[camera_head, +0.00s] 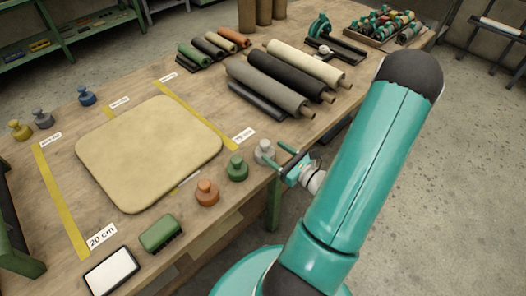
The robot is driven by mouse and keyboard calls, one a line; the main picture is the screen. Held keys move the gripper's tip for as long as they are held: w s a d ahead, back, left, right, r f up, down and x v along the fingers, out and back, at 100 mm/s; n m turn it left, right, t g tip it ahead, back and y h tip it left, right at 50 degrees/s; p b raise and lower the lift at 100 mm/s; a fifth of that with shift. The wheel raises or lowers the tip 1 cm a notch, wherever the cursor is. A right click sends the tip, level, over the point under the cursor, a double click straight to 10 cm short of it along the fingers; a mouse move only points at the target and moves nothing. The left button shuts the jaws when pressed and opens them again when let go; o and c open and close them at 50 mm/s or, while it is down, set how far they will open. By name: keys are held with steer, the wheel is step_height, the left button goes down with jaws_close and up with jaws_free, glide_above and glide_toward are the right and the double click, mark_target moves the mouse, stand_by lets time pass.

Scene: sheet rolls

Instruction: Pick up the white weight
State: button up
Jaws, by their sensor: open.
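The white weight (265,152) stands upright near the front edge of the wooden table, to the right of a green weight (237,168) and an orange weight (207,192). My gripper (280,158) is open at the white weight's right side. Its two teal fingers point left towards the weight, one reaching behind it and one close to its front. I cannot tell whether either finger touches it. Part of the weight's right side is hidden by the fingers.
A beige mat (150,148) lies between yellow tape strips. A green brush (161,233) and a white-topped pad (112,272) lie at the front. Large sheet rolls (270,88) lie behind the weight. Yellow, grey and blue weights (87,96) stand at the far left.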

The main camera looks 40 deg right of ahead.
mark_target(261, 141)
steer(key=w, duration=0.7)
steer(key=shift+w+a+r, duration=0.15)
steer(key=shift+w, duration=0.05)
jaws_close()
